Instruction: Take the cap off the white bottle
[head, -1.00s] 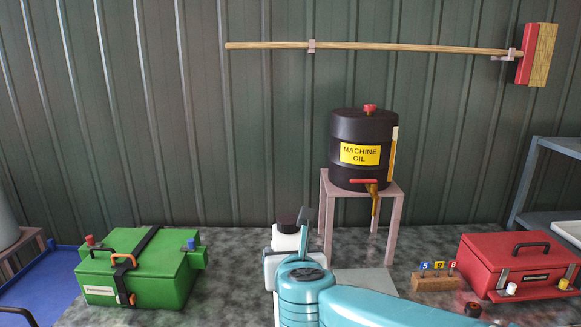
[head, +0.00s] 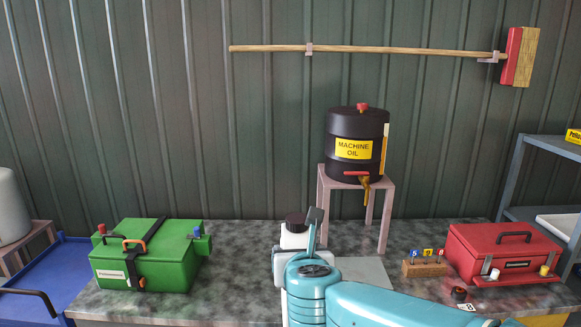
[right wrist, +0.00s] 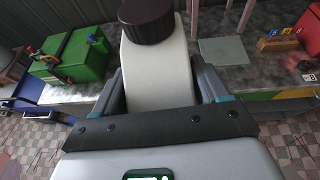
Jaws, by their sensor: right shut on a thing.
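The white bottle (head: 293,239) with its dark brown cap (head: 296,220) stands upright near the middle of the head view, partly hidden by my right arm. In the right wrist view the bottle (right wrist: 157,72) fills the space between the fingers, and the cap (right wrist: 147,20) sits on its top. My right gripper (right wrist: 160,88) is shut on the bottle's body, below the cap. I cannot tell whether the bottle's base touches the bench. My left gripper is not in view.
A green toolbox (head: 150,255) stands left on the bench (head: 235,285), a red toolbox (head: 505,250) right. A numbered wooden block (head: 424,269) and a small dark round item (head: 459,292) lie near it. A machine oil drum (head: 357,130) stands behind on a stand.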

